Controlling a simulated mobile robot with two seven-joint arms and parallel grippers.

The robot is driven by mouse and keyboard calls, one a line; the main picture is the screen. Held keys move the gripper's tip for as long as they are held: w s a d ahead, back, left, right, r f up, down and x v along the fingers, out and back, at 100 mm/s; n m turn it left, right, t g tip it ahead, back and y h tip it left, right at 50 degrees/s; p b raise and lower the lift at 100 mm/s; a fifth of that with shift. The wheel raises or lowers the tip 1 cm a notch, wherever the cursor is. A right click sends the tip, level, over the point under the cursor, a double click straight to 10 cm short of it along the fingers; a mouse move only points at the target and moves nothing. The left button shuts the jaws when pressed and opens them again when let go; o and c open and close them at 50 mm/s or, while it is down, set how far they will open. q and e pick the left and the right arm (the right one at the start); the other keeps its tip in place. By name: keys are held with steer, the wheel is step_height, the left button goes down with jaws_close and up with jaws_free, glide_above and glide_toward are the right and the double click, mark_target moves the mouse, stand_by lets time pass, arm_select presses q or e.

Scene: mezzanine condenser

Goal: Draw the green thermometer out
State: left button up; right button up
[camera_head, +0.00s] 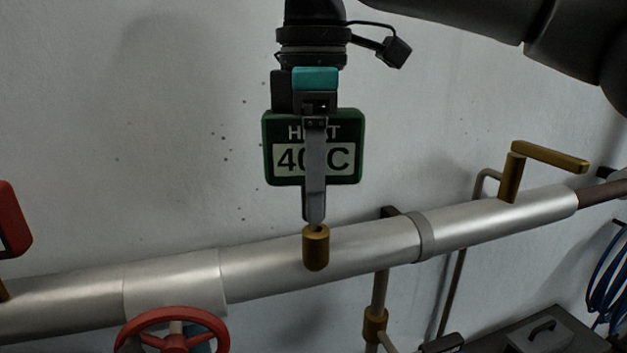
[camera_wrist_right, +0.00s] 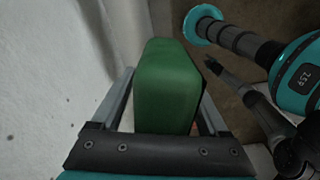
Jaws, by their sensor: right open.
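The green thermometer (camera_head: 349,165) stands upright above a brass socket (camera_head: 316,249) on the silver pipe. Its pale face reads in part "40" and "C". My right gripper (camera_head: 314,213) comes down from above, with one finger in front of the face and covering its middle. The other finger is hidden behind the thermometer in the head view. In the right wrist view the green body (camera_wrist_right: 168,85) sits between the two open fingers. The gripper is open around it. The thermometer's stem is mostly hidden by the finger. My left gripper is not seen.
The silver pipe (camera_head: 181,282) runs along the wall. A red gauge-like object (camera_head: 12,222) stands at the left edge. A red handwheel (camera_head: 172,336) is below the pipe. A brass lever (camera_head: 549,157) rises from the pipe at right. A blue hose (camera_head: 606,270) hangs far right.

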mark_target(283, 135)
jaws_close()
stand_by(0.6)
step_height(283, 135, up, 3)
steer(key=p, duration=0.4)
steer(key=shift+r, duration=0.1)
steer(key=shift+r+p, duration=0.6)
steer(key=shift+r, duration=1.85)
